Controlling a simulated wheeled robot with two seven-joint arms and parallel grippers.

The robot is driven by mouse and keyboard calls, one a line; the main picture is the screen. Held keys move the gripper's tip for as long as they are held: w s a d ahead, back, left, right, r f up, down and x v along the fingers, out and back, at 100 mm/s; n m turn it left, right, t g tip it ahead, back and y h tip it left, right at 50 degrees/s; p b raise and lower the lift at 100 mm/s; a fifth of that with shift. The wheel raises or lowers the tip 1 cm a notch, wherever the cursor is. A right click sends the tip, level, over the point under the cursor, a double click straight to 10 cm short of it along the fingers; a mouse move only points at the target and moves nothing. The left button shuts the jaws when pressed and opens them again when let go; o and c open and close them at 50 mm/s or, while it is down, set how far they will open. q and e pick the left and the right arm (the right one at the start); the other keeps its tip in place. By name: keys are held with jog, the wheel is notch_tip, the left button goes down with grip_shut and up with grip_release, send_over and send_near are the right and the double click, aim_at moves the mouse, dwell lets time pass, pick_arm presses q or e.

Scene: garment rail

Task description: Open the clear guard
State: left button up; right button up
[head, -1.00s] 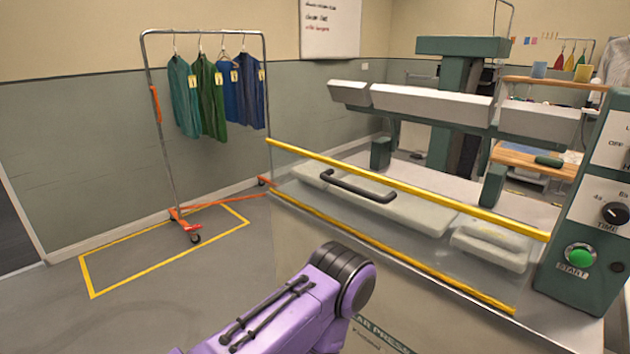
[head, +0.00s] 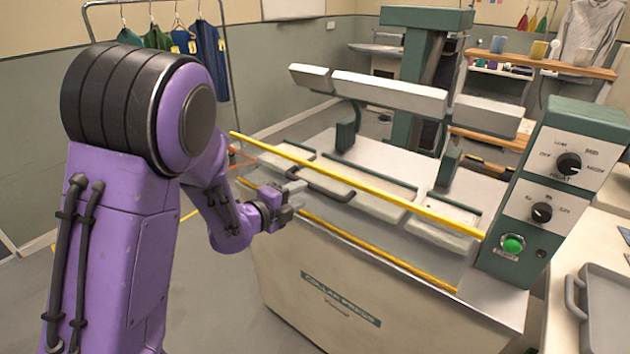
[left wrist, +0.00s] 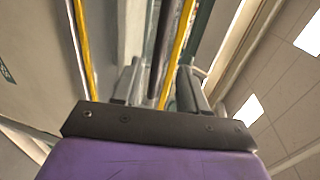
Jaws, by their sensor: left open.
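The clear guard (head: 400,232) is a see-through panel with yellow top and bottom edges across the front of the collar press (head: 340,300). It looks closed. Its black handle (head: 322,185) is near the upper yellow edge. My left gripper (head: 296,190) is just in front of the guard, by the left end of the handle. In the left wrist view the left gripper (left wrist: 158,88) is open, and the dark handle (left wrist: 160,50) shows between its two fingers. I cannot tell whether they touch it. My right gripper is not in view.
A control box with a green START button (head: 513,244) stands at the right end of the press. A grey tray (head: 608,305) lies on a counter at the right. A rail with garments (head: 205,55) stands behind my left arm. Floor left of the press looks clear.

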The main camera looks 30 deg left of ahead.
aim_at(313, 188)
pick_arm(q)
jog(key=p+x, duration=0.2)
jog(key=x, duration=0.5)
jog(key=shift+w+f, duration=0.1)
jog(key=shift+w, duration=0.15)
grip_shut()
